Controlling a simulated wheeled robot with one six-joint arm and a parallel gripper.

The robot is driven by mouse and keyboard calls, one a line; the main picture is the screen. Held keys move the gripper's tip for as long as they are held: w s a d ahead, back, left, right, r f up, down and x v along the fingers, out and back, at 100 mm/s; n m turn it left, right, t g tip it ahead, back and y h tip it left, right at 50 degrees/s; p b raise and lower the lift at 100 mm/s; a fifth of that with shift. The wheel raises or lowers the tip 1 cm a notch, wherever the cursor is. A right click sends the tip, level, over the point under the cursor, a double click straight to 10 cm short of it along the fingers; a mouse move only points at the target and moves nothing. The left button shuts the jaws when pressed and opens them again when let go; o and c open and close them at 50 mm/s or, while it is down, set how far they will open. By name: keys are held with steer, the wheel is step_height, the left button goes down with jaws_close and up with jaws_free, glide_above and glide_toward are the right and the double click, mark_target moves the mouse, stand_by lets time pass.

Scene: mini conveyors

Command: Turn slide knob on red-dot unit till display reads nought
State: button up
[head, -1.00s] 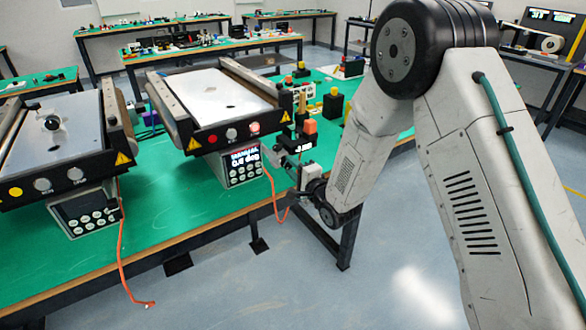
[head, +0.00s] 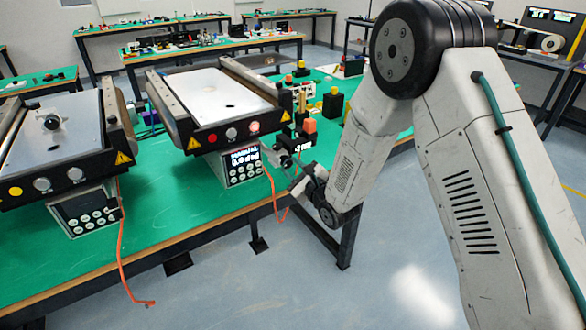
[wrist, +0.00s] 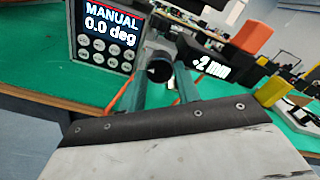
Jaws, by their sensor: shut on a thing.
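My gripper (wrist: 160,88) has its two fingers closed around a dark round knob (wrist: 159,69) in the wrist view. The knob is on the near side of a small dark slide unit, whose display (wrist: 210,67) reads "+2 mm". In the head view, the unit's display (head: 303,147) is small and hard to read, below an orange block (head: 309,126). My gripper (head: 283,163) is at the unit's front there, and the fingertips are partly hidden. I cannot make out a red dot on the unit.
Left of the knob is a control box (wrist: 105,35) reading "MANUAL 0.0 deg", under a conveyor (head: 215,98). A second conveyor (head: 55,135) stands further left. A yellow block (wrist: 272,91) is right of the display. An orange cable (head: 274,195) hangs close beside my gripper.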

steer(key=shift+s+f+m, duration=0.1)
steer(key=shift+f+m, duration=0.05)
steer(key=shift+m, duration=1.45)
steer(key=o, duration=1)
steer(key=shift+c, duration=0.2)
steer(key=v, duration=0.7)
steer(key=shift+s+d, duration=0.25)
steer(key=shift+s, duration=0.1)
